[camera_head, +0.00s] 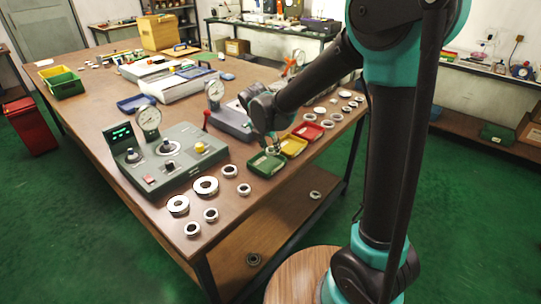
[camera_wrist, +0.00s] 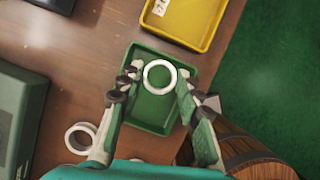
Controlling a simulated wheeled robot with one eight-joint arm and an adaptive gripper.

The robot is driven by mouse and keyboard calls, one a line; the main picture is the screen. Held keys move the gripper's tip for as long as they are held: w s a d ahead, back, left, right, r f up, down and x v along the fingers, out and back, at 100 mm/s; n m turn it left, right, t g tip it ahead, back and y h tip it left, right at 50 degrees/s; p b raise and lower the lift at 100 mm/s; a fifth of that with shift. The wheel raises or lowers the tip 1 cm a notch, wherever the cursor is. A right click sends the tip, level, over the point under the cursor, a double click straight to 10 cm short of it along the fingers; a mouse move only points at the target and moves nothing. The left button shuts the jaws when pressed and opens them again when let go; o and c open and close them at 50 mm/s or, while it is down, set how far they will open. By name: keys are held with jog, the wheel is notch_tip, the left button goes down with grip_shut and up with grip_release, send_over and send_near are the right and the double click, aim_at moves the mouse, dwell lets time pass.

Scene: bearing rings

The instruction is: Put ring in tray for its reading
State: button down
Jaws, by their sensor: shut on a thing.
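My gripper (camera_wrist: 157,82) is shut on a white metal ring (camera_wrist: 160,63), held between its two fingertips. In the wrist view the ring is over the green tray (camera_wrist: 150,127), toward its far part. I cannot tell the ring's height above the tray floor. In the head view my gripper (camera_head: 274,147) is at the green tray (camera_head: 262,170), nearest of three coloured trays. The measuring device (camera_head: 165,165) with a round dial (camera_head: 149,117) and a green lit display (camera_head: 121,133) stands left of the trays. The display's reading is too small to tell.
A yellow tray (camera_wrist: 178,39) lies beside the green one, with a red tray (camera_head: 308,131) beyond it. Several loose rings lie near the table's front corner, one (camera_head: 205,186) larger. A second dial device (camera_head: 229,122) stands behind. The green tray is near the table edge.

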aim_at(271, 162)
jog(key=shift+f, duration=1.9)
jog(key=c, duration=1)
grip_release()
jog(key=shift+f, duration=0.1)
jog(key=shift+c, duration=0.2)
